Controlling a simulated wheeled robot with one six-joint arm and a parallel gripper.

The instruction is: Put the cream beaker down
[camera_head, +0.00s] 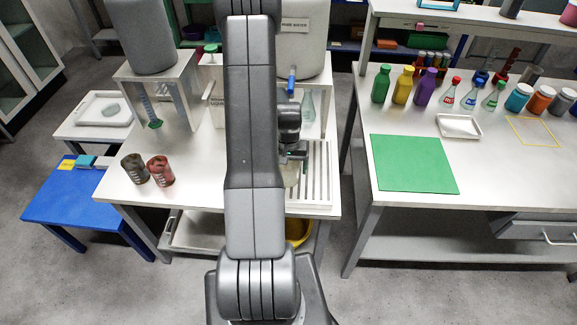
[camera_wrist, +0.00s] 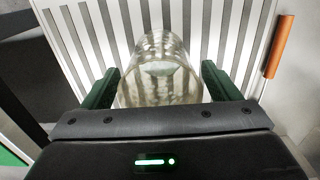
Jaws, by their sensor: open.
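The cream beaker (camera_wrist: 160,72) stands on the white slatted rack (camera_wrist: 85,28) in the wrist view, between the two green fingers of my gripper (camera_wrist: 160,88). The fingers are open, with a small gap visible on the right side; the left finger looks close to the glass. In the head view the beaker (camera_head: 291,174) shows only partly, behind my arm, at the left part of the rack (camera_head: 316,180).
Two beakers, one dark (camera_head: 135,168) and one red (camera_head: 160,171), stand on the left of the same table. An orange bar (camera_wrist: 279,46) lies at the rack's right edge. A green mat (camera_head: 413,164) and several bottles occupy the right-hand table.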

